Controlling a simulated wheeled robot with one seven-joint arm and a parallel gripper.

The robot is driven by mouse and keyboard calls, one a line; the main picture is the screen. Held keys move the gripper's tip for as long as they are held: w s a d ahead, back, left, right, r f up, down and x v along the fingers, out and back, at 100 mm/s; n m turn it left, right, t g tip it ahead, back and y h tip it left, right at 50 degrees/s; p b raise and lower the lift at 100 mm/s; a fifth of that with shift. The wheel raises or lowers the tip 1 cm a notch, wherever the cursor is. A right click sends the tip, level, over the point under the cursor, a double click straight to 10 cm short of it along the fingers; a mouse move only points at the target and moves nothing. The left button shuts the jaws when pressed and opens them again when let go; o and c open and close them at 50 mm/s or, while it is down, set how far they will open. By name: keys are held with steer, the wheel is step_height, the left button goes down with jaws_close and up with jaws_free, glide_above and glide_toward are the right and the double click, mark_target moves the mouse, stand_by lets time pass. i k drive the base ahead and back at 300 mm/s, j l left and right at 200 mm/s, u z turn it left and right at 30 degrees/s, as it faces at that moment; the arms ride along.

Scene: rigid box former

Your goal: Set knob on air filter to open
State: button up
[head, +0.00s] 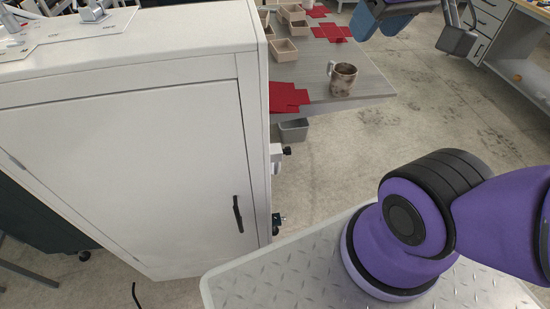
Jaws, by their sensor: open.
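A light fitting (277,162) with a black knob (287,151) sticks out from the right side of the white cabinet (262,120). It may be the air filter. It is small, and I cannot read the knob's setting. A second small dark and teal fitting (278,221) sits lower on the same side, near the cabinet's bottom corner. My purple arm (430,215) stands at the right and runs out of the picture. I cannot make out my gripper in this view.
The cabinet door has a black handle (238,214). A grey table (370,84) behind holds a brown mug (342,79), red sheets (287,98) and small trays (284,50). A grey bin (294,130) is below it. Floor (330,165) is clear between cabinet and arm.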

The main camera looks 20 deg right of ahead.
mark_target(287, 150)
steer(key=l+u, duration=0.35)
steer(key=l, duration=0.25)
steer(key=l+u, duration=0.3)
steer(key=l, duration=0.35)
steer(key=k+l+u, duration=0.15)
steer(key=l+u, duration=0.2)
steer(key=l, duration=0.2)
